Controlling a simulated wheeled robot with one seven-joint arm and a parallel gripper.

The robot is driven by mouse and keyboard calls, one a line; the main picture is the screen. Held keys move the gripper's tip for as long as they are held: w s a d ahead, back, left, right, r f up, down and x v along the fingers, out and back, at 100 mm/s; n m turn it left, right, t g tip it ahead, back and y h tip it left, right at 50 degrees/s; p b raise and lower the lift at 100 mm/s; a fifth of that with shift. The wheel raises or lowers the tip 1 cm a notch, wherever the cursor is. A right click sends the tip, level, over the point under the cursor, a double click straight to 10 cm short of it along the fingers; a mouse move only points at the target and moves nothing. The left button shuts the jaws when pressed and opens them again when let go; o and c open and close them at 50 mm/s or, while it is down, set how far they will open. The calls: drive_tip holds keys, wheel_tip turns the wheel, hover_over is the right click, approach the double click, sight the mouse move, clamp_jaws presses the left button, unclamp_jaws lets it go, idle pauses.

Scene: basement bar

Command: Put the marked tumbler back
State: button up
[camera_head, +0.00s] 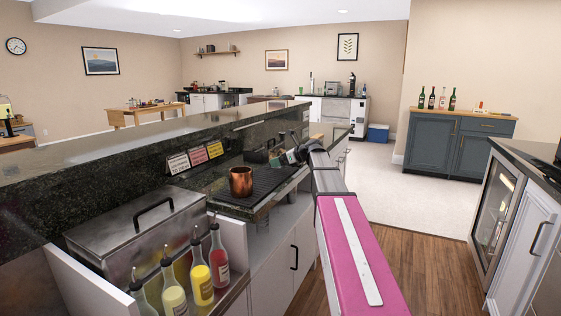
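A copper-coloured cup (241,181) stands upright on a black bar mat (262,188) on the lower counter. It is the only tumbler-like thing I can make out, and no mark on it is readable. My pink arm reaches forward from the bottom of the view. My gripper (290,156) is small and dark at the arm's far end, over the far part of the lower counter. It is beyond the cup, to its right, and apart from it. Its fingers are too small to tell open from shut.
A raised dark stone ledge (120,157) runs behind the counter, with several small cards (197,155) against it. A lidded steel bin (138,235) and several pourer bottles (201,275) are at front left. A blue cabinet (455,143) stands back right. The wooden floor (430,265) is clear.

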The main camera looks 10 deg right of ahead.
drive_tip(key=v, duration=1.2)
drive_tip(key=shift+s, duration=0.1)
